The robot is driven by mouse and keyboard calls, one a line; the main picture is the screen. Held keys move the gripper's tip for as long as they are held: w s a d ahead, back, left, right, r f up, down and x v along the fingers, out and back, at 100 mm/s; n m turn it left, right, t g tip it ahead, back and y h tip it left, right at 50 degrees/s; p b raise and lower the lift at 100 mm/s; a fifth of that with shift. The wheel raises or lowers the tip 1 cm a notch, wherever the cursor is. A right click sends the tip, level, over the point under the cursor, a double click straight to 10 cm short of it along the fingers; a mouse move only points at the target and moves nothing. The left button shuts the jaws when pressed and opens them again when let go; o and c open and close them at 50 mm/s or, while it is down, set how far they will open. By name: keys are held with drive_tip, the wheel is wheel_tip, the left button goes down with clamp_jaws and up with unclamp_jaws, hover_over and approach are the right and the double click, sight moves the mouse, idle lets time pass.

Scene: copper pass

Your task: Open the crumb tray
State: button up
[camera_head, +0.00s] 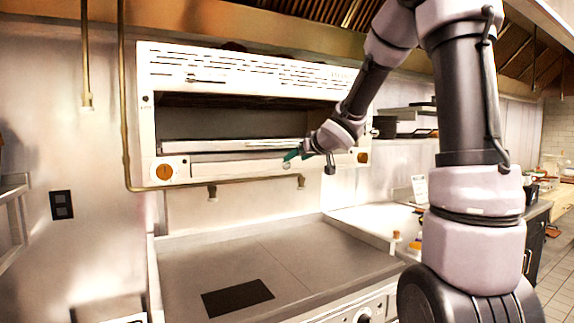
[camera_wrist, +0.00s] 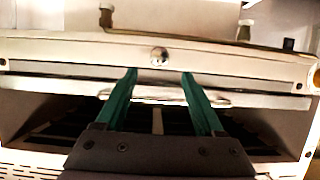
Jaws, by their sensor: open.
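The wall-mounted broiler (camera_head: 250,76) has a long low front strip with a small round metal knob (camera_head: 287,165), which I take to be the crumb tray front. In the wrist view, which looks upside down, the knob (camera_wrist: 158,55) sits mid-strip on the pale front panel (camera_wrist: 230,62). The panel looks closed. My gripper (camera_head: 293,155) is at the broiler's lower front. Its two teal fingers (camera_wrist: 159,74) are spread and empty, with the knob lined up between and just past their tips. Whether a finger touches the panel cannot be told.
A grill rack (camera_head: 230,145) sits in the broiler opening just above the strip. Orange dials (camera_head: 164,172) flank the strip. A brass pipe (camera_head: 240,184) runs below it. A flat griddle (camera_head: 270,262) lies underneath, with open space above it.

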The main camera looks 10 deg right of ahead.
sight(287, 164)
drive_tip(key=x, duration=0.7)
drive_tip(key=shift+w, duration=0.15)
clamp_jaws()
idle(1.2)
